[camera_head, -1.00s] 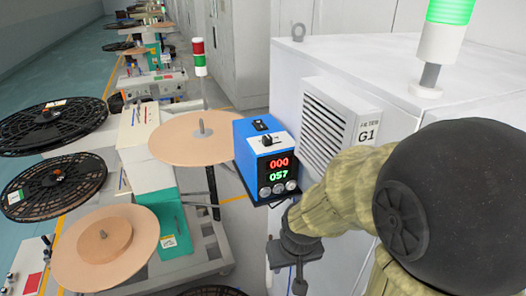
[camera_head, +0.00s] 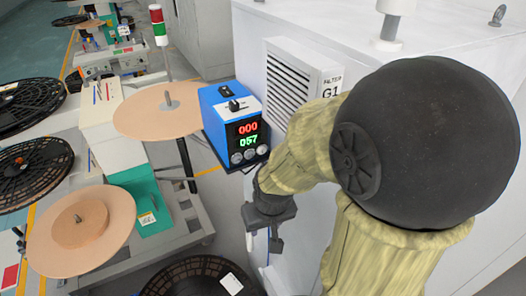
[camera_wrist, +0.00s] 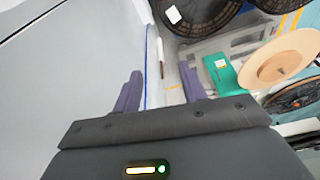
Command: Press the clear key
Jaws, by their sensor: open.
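The blue counter box (camera_head: 232,120) stands left of the white cabinet in the head view. Its dark front shows a red 000 (camera_head: 248,129) above a green 057 (camera_head: 248,141). Below the digits is a row of round grey keys (camera_head: 249,154); their labels are too small to read, so I cannot tell which is the clear key. My gripper (camera_head: 263,246) hangs below the box, apart from it and pointing down. In the wrist view my gripper (camera_wrist: 160,88) has its two fingers spread with nothing between them. The counter box is not visible in that view.
The white cabinet (camera_head: 300,30) with a vent grille (camera_head: 288,72) stands close on the right, beside my arm. Tan discs (camera_head: 80,230) and black reels (camera_head: 22,165) fill the left. A signal lamp (camera_head: 158,25) rises behind the box.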

